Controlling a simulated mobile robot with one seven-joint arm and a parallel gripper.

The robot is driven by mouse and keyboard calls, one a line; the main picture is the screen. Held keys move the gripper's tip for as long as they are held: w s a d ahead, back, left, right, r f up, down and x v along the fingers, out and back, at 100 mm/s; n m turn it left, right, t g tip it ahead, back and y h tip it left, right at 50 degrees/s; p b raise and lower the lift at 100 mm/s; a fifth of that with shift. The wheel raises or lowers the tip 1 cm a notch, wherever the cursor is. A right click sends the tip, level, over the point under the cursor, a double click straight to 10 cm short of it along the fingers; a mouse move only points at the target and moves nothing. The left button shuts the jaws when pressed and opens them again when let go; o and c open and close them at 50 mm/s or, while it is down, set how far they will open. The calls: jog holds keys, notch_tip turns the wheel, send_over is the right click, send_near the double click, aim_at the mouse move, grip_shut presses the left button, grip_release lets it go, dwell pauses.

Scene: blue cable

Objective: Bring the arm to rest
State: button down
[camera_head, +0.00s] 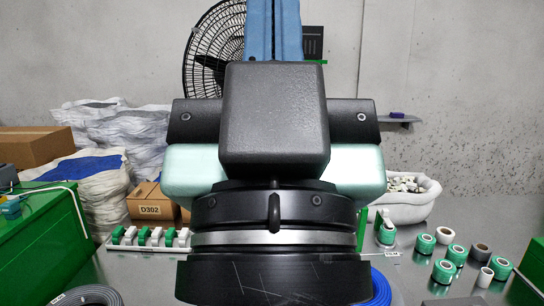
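My arm (275,120) fills the middle of the head view. Its black housing, pale green section and wide black round joint with a silver ring stand close to the camera. I cannot make out any gripper fingertips, so I cannot see what my gripper is doing. A blue cable coil (381,288) shows only partly at the bottom, right of the round joint. The arm hides the rest of it and the middle of the table.
Green and white tape rolls (457,254) stand on the grey table (420,235) at right. A rack of green and white pieces (150,238), green box (40,245) and grey cable coil (88,296) are left.

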notch_tip(320, 180, up, 14)
jog(key=p, duration=1.1)
jog(key=shift+f, duration=0.2)
